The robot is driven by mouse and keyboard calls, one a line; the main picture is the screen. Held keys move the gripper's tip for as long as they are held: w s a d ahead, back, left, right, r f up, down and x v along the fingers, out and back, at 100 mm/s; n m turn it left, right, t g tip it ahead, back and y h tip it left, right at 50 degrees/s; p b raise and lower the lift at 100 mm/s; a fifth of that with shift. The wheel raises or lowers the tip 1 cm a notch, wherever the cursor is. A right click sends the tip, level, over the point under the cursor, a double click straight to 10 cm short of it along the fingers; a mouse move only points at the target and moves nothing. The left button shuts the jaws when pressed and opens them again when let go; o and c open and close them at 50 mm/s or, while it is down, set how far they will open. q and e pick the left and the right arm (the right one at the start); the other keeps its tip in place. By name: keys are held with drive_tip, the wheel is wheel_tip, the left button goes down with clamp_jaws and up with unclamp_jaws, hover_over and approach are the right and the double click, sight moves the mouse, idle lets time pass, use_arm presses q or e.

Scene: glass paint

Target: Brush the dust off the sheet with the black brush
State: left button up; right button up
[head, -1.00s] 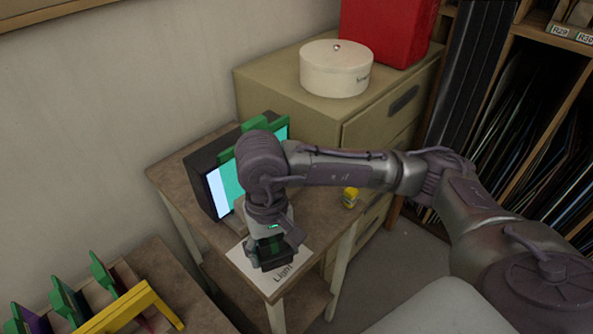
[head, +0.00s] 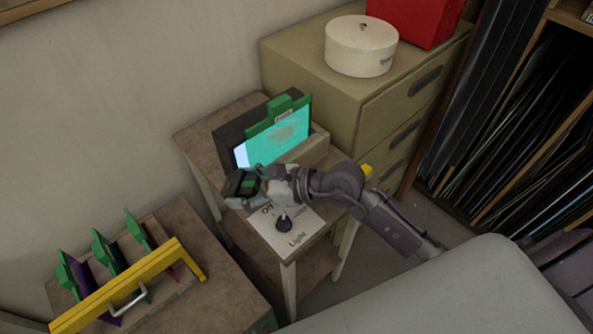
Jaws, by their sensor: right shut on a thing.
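The sheet (head: 270,146) is a turquoise, lit pane standing tilted against a dark light box, with a green clip (head: 284,107) on its upper edge. A greyish, dusty-looking patch shows on its upper right part. My right gripper (head: 249,184) is in front of and below the sheet's lower edge, apart from it as far as I can tell. It is shut on a dark, blocky thing with some green, which appears to be the black brush (head: 236,187); the fingers hide part of it. My left gripper is not in view.
A white card with a black knob (head: 284,224) lies on the small table's front. A yellow handled rack (head: 120,290) with green-clipped panes stands at lower left. A cabinet with a round white box (head: 361,48) and a red box (head: 418,18) stands behind.

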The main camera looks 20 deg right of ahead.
sight(264, 149)
drive_tip(key=d+f+m+t+h+p, duration=0.2)
drive_tip(key=d+m+t+h, duration=0.3)
drive_tip(key=d+m+t, duration=0.4)
drive_tip(key=shift+n, duration=0.9)
drive_tip(key=shift+w+d+r+p, duration=0.1)
drive_tip(key=shift+w+p, duration=0.3)
drive_tip(key=shift+w, duration=2)
drive_tip(key=shift+x, duration=0.95)
drive_tip(key=shift+d, duration=0.15)
